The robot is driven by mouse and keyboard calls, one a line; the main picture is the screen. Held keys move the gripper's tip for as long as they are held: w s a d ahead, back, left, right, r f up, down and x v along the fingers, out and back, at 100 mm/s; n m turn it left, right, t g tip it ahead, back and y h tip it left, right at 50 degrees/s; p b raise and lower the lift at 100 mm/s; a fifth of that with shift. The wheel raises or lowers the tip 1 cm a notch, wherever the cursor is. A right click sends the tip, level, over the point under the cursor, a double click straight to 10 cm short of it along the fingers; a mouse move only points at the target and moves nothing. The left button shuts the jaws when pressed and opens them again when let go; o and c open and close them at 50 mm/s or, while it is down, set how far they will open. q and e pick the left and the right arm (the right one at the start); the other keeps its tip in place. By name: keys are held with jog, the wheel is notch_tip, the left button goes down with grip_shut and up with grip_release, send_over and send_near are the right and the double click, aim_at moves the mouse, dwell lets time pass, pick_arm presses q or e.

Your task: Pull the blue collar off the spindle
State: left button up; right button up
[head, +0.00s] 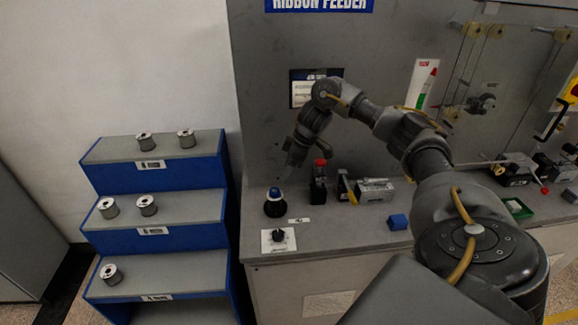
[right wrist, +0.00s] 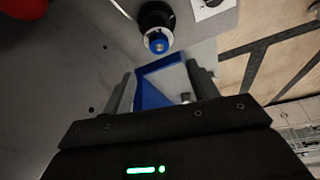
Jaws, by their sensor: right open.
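The blue collar (head: 274,192) sits on the spindle, whose round black base (head: 275,209) stands at the left end of the grey bench. In the right wrist view the collar (right wrist: 158,43) shows beyond the fingertips, with a pale ring and the black base (right wrist: 155,14) around it. My right gripper (head: 293,157) is above and slightly right of the collar, apart from it. In the right wrist view its two fingers (right wrist: 163,84) are spread with nothing held between them. My left gripper is not in view.
A red-topped black device (head: 318,183) stands to the right. A blue block (head: 398,222) lies near the bench edge. Blue stepped shelves (head: 158,208) with several metal spools stand at left.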

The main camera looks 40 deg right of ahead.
aim_at(275, 191)
jog(key=shift+p+x, duration=1.05)
jog(key=shift+x, duration=4.15)
jog(key=shift+d, duration=0.15)
jog(key=c, duration=1.2)
jog(key=shift+r+p, duration=1.5)
jog(key=shift+p, duration=0.35)
jog(key=shift+r, duration=0.1)
jog(key=shift+r+p, duration=1.7)
jog(key=shift+p, duration=0.2)
